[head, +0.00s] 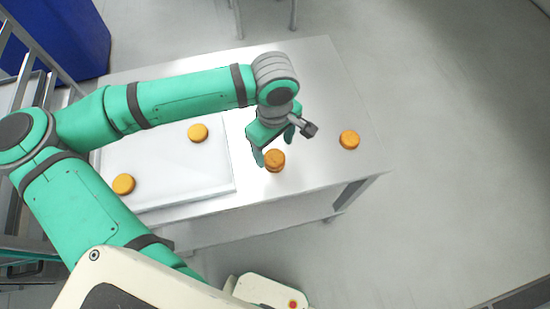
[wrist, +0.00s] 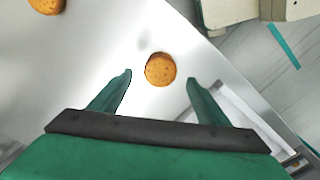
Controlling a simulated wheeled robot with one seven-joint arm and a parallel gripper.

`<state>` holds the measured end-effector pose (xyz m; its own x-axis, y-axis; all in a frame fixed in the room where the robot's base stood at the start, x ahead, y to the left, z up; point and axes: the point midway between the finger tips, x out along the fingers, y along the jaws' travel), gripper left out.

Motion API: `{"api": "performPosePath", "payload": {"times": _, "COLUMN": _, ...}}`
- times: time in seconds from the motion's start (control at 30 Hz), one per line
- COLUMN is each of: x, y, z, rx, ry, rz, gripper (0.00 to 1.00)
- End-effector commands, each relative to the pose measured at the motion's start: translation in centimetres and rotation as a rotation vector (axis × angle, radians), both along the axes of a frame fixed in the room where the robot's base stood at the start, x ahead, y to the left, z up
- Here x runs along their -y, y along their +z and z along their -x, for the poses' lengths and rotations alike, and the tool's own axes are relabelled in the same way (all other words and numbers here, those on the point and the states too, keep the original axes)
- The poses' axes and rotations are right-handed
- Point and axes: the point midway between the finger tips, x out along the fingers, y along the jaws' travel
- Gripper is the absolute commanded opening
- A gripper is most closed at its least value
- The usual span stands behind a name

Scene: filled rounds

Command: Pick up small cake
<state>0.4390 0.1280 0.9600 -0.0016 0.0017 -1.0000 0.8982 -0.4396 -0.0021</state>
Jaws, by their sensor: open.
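A small round orange-brown cake (head: 275,160) stands on the steel table, right by the fingers of my gripper (head: 275,146) in the head view. In the wrist view this small cake (wrist: 160,70) lies just beyond and between the two fingertips of my open gripper (wrist: 158,78), with nothing held. A second small cake (head: 349,140) is near the table's right edge; a cake also shows at the top left of the wrist view (wrist: 47,4). Two more cakes sit on the white tray, one at its upper right (head: 198,133) and one at its left (head: 123,184).
The steel table (head: 322,90) has bare room behind and to the right of my gripper. The white tray (head: 165,170) takes up the table's left part, partly under my arm. A blue bin (head: 65,40) stands at the far left. Open floor lies to the right.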

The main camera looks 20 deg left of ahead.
Motion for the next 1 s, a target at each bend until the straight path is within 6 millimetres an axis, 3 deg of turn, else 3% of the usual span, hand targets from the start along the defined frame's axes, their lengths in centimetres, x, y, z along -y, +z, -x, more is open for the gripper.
{"api": "performPosePath", "payload": {"times": 0.23, "x": 0.1, "y": -1.7, "z": 0.0, "rx": 0.0, "ry": -0.001, "rz": 0.002, "gripper": 0.7}}
{"api": "performPosePath", "payload": {"times": 0.53, "x": 0.2, "y": -5.5, "z": 0.1, "rx": 0.0, "ry": -0.002, "rz": 0.004, "gripper": 0.7}}
{"api": "performPosePath", "payload": {"times": 0.87, "x": 0.2, "y": -6.1, "z": 0.0, "rx": 0.001, "ry": -0.006, "rz": 0.002, "gripper": 0.7}}
{"api": "performPosePath", "payload": {"times": 1.0, "x": 0.2, "y": -6.1, "z": 0.0, "rx": 0.001, "ry": -0.005, "rz": 0.002, "gripper": 0.38}}
